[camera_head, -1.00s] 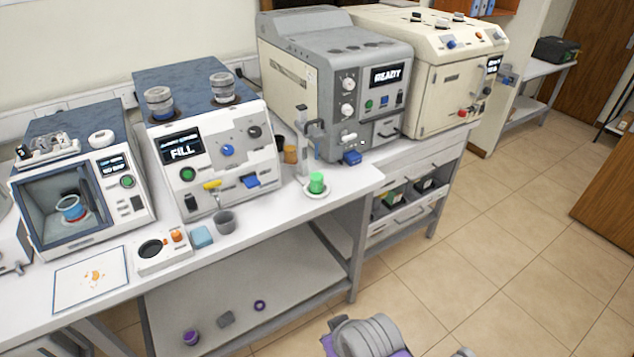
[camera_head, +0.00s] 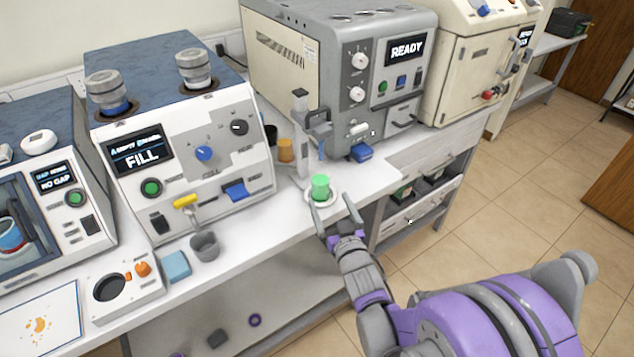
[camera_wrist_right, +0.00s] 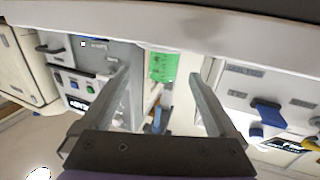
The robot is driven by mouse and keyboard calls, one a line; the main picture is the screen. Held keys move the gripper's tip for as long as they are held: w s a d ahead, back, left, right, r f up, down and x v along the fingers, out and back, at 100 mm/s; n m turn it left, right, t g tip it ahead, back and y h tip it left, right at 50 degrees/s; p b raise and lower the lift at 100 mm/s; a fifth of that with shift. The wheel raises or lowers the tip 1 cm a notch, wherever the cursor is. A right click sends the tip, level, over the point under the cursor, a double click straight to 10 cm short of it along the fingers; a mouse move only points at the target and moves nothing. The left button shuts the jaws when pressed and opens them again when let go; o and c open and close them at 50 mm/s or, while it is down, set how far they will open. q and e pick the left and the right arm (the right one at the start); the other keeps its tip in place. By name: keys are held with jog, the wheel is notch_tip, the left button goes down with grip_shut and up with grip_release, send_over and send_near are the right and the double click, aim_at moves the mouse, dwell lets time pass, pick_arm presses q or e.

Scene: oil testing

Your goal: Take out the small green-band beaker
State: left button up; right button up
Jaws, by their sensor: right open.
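The small green-band beaker (camera_head: 320,187) stands upright on a round white dish (camera_head: 334,203) at the foot of a grey stand (camera_head: 301,135), near the table's front edge. It also shows in the right wrist view (camera_wrist_right: 162,67), in line with the space between my fingers. My right gripper (camera_head: 332,211) is open and empty. It reaches in from the front, with its fingertips at the dish rim just short of the beaker. I cannot tell whether they touch the dish. My left gripper is not in view.
A grey cup (camera_head: 204,247) and a light blue block (camera_head: 177,266) stand on the table to the left. The FILL machine (camera_head: 180,165) stands behind them, and the grey READY machine (camera_head: 350,65) behind the stand. An orange-brown jar (camera_head: 286,150) stands left of the stand.

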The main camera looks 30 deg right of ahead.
aim_at(318, 178)
jog(key=x, duration=0.4)
jog(key=shift+w+r, duration=0.15)
jog(key=shift+w, duration=0.2)
jog(key=x, duration=0.2)
jog(key=p+x, duration=0.1)
jog(key=x, duration=0.1)
jog(key=shift+w+a+r, duration=0.15)
jog(key=shift+a+r, duration=0.1)
jog(key=shift+w+d, duration=0.1)
jog(key=shift+w, duration=0.35)
jog(key=shift+s, duration=0.1)
jog(key=shift+c, duration=0.5)
grip_shut()
